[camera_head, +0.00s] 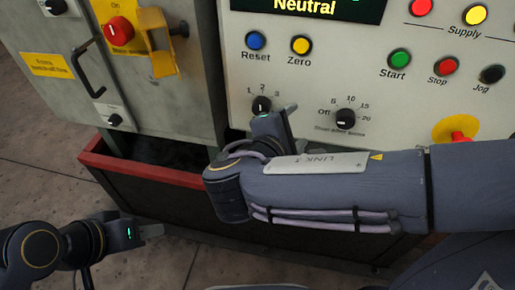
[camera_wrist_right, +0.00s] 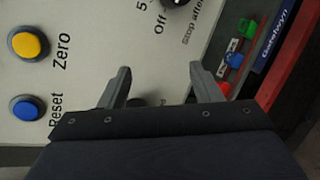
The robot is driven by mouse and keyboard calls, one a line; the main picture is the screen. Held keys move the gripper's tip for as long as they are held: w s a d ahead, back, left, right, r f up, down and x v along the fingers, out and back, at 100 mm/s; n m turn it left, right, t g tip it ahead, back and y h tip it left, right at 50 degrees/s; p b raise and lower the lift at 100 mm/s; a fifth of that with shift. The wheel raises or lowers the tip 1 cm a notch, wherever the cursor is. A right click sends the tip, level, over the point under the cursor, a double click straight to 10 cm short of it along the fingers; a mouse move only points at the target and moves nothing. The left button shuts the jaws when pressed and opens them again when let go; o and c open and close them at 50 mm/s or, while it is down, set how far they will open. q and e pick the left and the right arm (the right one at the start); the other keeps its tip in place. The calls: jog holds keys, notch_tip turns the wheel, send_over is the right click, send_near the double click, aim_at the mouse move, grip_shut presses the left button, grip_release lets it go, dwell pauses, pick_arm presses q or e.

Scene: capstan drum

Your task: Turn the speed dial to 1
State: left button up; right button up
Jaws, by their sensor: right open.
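The speed dial (camera_head: 261,104) is a small black knob on the pale panel, below the marks 1, 2 and 3. Its lower side is close to my right gripper in the head view, and I cannot tell which mark it points to. My right gripper (camera_head: 275,122) is just below and beside the dial. In the right wrist view the same gripper (camera_wrist_right: 160,82) has its two fingers wide apart, with a dark round part, probably the dial (camera_wrist_right: 138,103), low between them near the left finger. My left gripper (camera_head: 150,230) is low at the left, away from the panel.
A second black dial (camera_head: 346,117), marked Off to 20, is to the right. Blue Reset (camera_head: 256,40) and yellow Zero (camera_head: 301,45) buttons are above. A yellow-based stop button (camera_head: 457,130) is at right. A grey cabinet (camera_head: 160,90) and red-edged bin (camera_head: 140,175) stand left.

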aim_at(260, 110)
jog(key=s+a+f+n+t+y+b, duration=0.1)
jog(key=a+f+n+t+b, duration=0.25)
jog(key=a, duration=0.55)
pick_arm(q)
notch_tip(260, 110, down, 8)
jog(key=b, duration=0.1)
jog(key=shift+b, duration=0.4)
pick_arm(e)
jog(key=shift+m+t, duration=0.25)
jog(key=shift+t, duration=0.3)
jog(key=w, duration=0.2)
jog(key=w+d+r, duration=0.1)
jog(key=w, duration=0.1)
jog(key=w+d+r, duration=0.1)
jog(key=w, duration=0.2)
jog(key=shift+d, duration=0.25)
pick_arm(q)
jog(key=shift+r, duration=0.1)
